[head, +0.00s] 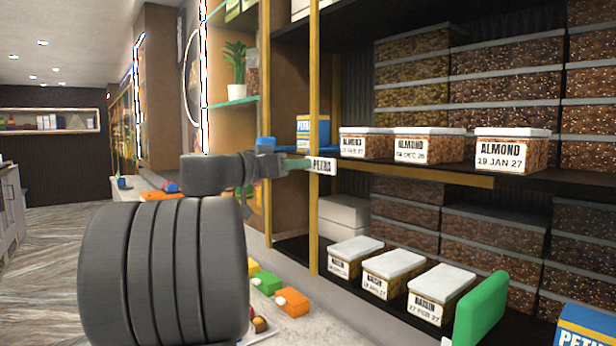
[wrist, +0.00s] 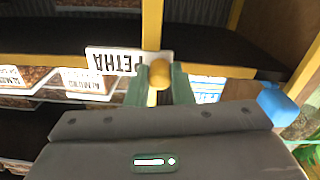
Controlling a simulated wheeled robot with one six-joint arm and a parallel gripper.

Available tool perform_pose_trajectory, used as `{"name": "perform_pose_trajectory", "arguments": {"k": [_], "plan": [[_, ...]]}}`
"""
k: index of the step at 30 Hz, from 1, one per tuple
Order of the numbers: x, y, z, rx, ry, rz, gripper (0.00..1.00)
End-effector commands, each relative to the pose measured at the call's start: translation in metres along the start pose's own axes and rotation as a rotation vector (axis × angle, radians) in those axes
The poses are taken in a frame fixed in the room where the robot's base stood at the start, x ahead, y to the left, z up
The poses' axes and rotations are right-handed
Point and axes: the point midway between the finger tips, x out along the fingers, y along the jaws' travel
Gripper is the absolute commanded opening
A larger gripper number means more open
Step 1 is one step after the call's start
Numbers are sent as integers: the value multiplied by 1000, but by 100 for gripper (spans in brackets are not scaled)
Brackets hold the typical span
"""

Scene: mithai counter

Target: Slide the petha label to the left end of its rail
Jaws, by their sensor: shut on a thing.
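The petha label (head: 323,165) is a white plate with dark letters on the yellow rail (head: 430,177) along the middle shelf's front edge. In the head view it is by the yellow post, left of the almond boxes. In the wrist view the label (wrist: 108,61) reads upside down, and yellow rail shows beyond it on the right (wrist: 225,71). My gripper (head: 294,163) is at the label's left side. In the wrist view its green fingers (wrist: 160,88) are shut around a yellow round knob (wrist: 160,70) at the label's end.
Almond boxes (head: 424,147) stand on the shelf right of the label. A blue and white petha box (head: 312,132) is behind the post (head: 314,220). Raisin boxes (head: 393,272) sit on the lower shelf. A green panel (head: 482,310) stands at front right.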

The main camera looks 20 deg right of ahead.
Motion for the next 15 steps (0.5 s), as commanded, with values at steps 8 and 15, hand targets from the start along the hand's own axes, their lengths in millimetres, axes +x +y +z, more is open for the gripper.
{"name": "perform_pose_trajectory", "arguments": {"k": [8,15], "plan": [[-1,-66,-11,-2,-1,-2,0],[-1,-99,-16,-1,0,0,0]]}}
